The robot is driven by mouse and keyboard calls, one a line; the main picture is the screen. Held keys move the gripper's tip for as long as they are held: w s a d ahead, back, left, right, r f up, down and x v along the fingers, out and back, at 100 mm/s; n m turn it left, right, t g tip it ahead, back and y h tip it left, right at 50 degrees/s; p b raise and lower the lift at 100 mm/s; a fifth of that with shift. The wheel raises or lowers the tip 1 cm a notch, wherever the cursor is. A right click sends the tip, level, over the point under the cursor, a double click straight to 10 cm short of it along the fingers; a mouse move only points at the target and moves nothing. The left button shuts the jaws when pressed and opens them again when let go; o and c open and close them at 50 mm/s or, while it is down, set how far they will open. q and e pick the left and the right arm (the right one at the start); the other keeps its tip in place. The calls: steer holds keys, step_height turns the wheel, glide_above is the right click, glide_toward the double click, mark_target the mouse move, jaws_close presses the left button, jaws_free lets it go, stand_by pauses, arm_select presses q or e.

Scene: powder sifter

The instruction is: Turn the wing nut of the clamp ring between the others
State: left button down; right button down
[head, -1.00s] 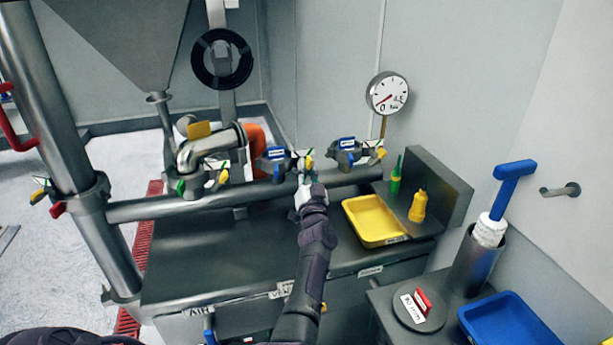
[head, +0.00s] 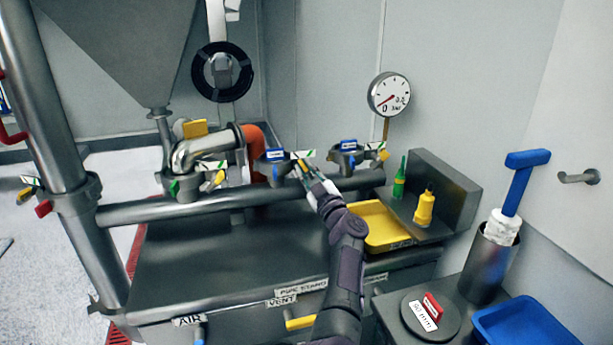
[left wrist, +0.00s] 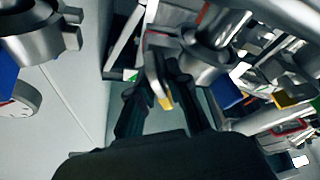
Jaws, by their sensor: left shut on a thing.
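Three clamp rings sit along the horizontal pipe. The left one (head: 181,187) has a green part and a yellow tab, the middle one (head: 268,167) has blue parts, and the right one (head: 346,157) has a blue label and a yellow tab. My left gripper (head: 308,178) is at the right side of the middle clamp ring. In the left wrist view, its fingers (left wrist: 165,108) are on both sides of the wing nut (left wrist: 166,102), whose yellow tip shows. The gripper is shut on it. My right gripper is out of view.
A pressure gauge (head: 389,94) stands behind the right clamp. A yellow tray (head: 385,240), green bottle (head: 399,185) and yellow bottle (head: 424,208) are right of my arm. A blue-handled tool (head: 519,185) stands in a metal cylinder (head: 485,268). The bench top left of my arm is clear.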

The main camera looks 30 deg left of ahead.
arm_select(q)
steer(key=shift+n+g+b, duration=0.4)
steer(key=shift+n+g, duration=0.2)
steer(key=shift+n, duration=0.7)
steer(key=shift+r, duration=0.1)
steer(key=c, duration=1.3)
jaws_free()
steer(key=shift+w, duration=0.1)
steer(key=shift+o, duration=0.2)
